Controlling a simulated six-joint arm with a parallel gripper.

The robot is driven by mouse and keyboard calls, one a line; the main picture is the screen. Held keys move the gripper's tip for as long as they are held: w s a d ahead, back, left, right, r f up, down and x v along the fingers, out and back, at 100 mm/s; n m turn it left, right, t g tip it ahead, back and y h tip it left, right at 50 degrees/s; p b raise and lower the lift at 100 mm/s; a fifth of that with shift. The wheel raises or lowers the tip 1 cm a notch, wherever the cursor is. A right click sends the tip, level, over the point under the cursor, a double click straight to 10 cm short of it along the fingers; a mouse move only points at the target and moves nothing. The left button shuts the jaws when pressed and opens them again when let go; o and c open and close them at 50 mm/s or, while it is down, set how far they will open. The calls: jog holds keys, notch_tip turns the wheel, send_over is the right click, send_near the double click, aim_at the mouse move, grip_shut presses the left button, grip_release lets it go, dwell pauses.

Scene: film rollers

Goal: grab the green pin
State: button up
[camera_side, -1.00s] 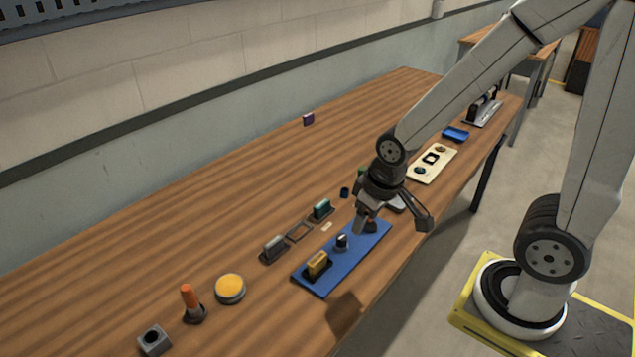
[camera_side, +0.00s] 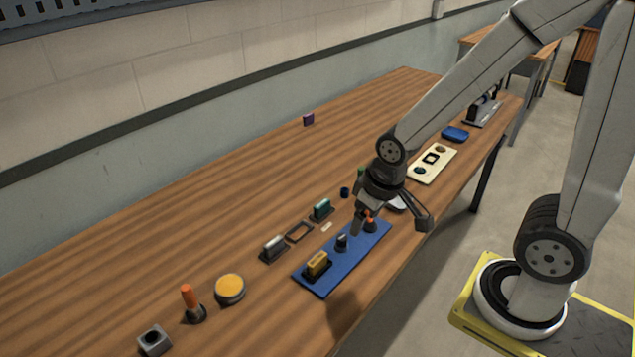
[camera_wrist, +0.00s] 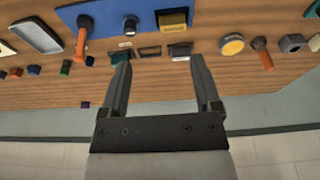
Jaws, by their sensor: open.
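The green pin (camera_side: 361,174) shows as a small green piece in the side view, partly hidden behind my wrist. In the wrist view it appears to be the small green piece (camera_wrist: 66,67) left of my fingers. My gripper (camera_wrist: 158,60) is open, with nothing between its fingers. The green pin is apart from my fingers.
A small blue piece (camera_side: 344,192) stands near the green pin. A teal block in a holder (camera_side: 321,209), an empty frame (camera_side: 299,232) and a grey holder (camera_side: 273,248) form a row beside the mat. A purple block (camera_side: 308,119) lies farther back. The table's back area is mostly clear.

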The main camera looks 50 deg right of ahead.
jog(key=w+d+f+m+t+y, duration=0.2)
jog(key=w+d+f+m+y, duration=0.15)
jog(key=w+d+m, duration=0.55)
jog(key=w+d+f+m+t+y, duration=0.2)
jog(key=w+f+m, duration=0.35)
jog(key=m, duration=0.85)
jog(key=w+d+f+m+t+h, duration=0.1)
jog(key=d+f+m+t+h, duration=0.1)
jog(key=d+m, duration=0.3)
jog(key=w+d+f+m+t+h, duration=0.1)
jog(key=d+m, duration=0.4)
jog(key=d, duration=0.5)
jog(key=w+d+f+m+t+h, duration=0.1)
jog(key=d+f+m+t+h, duration=0.2)
jog(key=d, duration=0.5)
jog(key=shift+d+f+m+t+h, duration=0.25)
jog(key=shift+f+m+t+h, duration=0.15)
jog(key=shift+f+m+h, duration=0.45)
jog(key=shift+x, duration=1.2)
jog(key=shift+w+r, duration=0.1)
jog(key=shift+x, duration=2.55)
